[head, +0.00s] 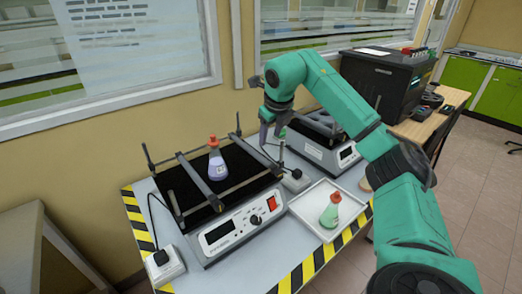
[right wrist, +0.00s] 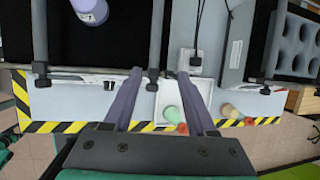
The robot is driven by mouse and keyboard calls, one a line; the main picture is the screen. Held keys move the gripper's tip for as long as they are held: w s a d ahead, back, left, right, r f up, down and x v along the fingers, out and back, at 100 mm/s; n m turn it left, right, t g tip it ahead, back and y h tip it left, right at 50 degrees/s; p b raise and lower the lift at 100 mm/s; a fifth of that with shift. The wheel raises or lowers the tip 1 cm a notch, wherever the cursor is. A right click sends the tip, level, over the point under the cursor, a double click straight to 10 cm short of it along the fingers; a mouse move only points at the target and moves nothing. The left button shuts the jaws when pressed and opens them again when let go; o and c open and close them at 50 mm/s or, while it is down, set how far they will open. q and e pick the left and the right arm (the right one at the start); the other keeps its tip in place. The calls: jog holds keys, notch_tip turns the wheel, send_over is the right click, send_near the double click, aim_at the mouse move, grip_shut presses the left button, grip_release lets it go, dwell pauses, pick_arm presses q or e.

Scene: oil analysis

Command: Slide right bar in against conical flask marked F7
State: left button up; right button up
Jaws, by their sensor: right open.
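The conical flask (head: 217,164) with violet liquid and a red cap stands on the black platform of the near shaker, between two grey bars. In the right wrist view the flask (right wrist: 90,10) shows a label that appears to read F7. The right bar (head: 256,155) is apart from the flask, with a gap of dark platform between them. My right gripper (head: 272,137) is open above the right side of the shaker. In the right wrist view the right bar (right wrist: 153,40) lies between the open fingertips (right wrist: 160,75), not gripped. My left gripper is not in view.
The left bar (head: 201,181) is on the flask's other side. A white tray (head: 305,210) holds a green flask (head: 330,212) beside the shaker. A second shaker (head: 325,150) and a socket block (head: 296,180) stand to the right. Upright posts rise at the platform's corners.

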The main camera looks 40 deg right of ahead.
send_near(265, 160)
jog(key=f, duration=0.1)
jog(key=x, duration=0.2)
jog(key=p+x, duration=0.1)
jog(key=x, duration=0.2)
jog(key=shift+w+d+f, duration=0.1)
jog(key=shift+d+f, duration=0.15)
jog(key=shift+p+x, duration=0.4)
jog(key=shift+x, duration=0.55)
jog(key=shift+a, duration=0.1)
jog(key=shift+f, duration=0.1)
jog(key=c, duration=0.4)
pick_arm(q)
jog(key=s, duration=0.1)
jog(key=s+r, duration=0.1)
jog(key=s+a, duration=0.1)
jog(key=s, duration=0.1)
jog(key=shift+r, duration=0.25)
pick_arm(e)
grip_shut()
